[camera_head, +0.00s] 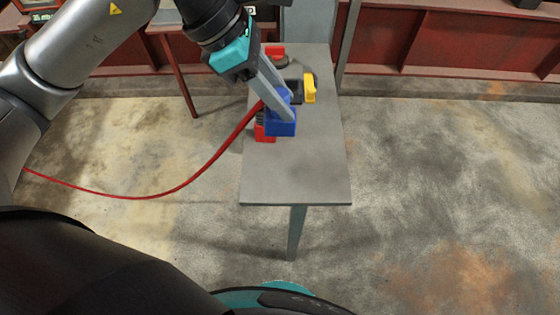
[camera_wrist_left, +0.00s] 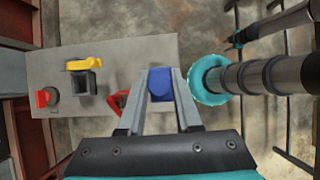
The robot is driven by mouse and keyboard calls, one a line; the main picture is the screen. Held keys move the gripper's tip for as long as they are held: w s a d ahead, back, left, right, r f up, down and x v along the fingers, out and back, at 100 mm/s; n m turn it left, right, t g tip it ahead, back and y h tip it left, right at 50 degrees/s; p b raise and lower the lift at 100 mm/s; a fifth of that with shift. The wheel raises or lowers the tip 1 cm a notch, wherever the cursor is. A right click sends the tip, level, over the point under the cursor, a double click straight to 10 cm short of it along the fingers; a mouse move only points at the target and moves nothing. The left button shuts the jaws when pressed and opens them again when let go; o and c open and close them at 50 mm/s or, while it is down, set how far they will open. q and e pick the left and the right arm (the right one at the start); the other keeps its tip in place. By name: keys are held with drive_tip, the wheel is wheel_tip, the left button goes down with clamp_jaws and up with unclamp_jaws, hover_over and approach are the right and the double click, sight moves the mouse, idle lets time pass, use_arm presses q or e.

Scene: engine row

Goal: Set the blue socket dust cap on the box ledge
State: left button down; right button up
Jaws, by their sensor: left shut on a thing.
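My left gripper (camera_head: 282,110) is shut on a blue block-like piece (camera_head: 281,127), which looks like the blue dust cap, above the grey table. In the left wrist view the blue piece (camera_wrist_left: 160,84) sits between the two fingertips. Whether it touches anything beneath is hidden. A dark socket box with a yellow flap (camera_head: 310,88) stands just beyond; it also shows in the left wrist view (camera_wrist_left: 88,64). I cannot tell which surface is the box ledge. My right gripper is not in view.
A red connector (camera_head: 264,133) with a red cable (camera_head: 190,186) lies close beside the blue piece. A red knob (camera_head: 274,50) is at the far end of the grey table (camera_head: 295,180). The near half of the table is clear.

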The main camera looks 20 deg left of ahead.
use_arm(q)
wheel_tip(320, 180, down, 19)
drive_tip(key=shift+r+b, duration=0.15)
drive_tip(key=shift+b, duration=1)
drive_tip(key=c, duration=1.1)
unclamp_jaws()
drive_tip(key=shift+f, duration=0.2)
drive_tip(key=o, duration=0.5)
drive_tip(key=shift+r, duration=0.1)
drive_tip(key=shift+r, duration=0.1)
drive_tip(key=v, duration=1.2)
drive_tip(key=shift+p, duration=0.4)
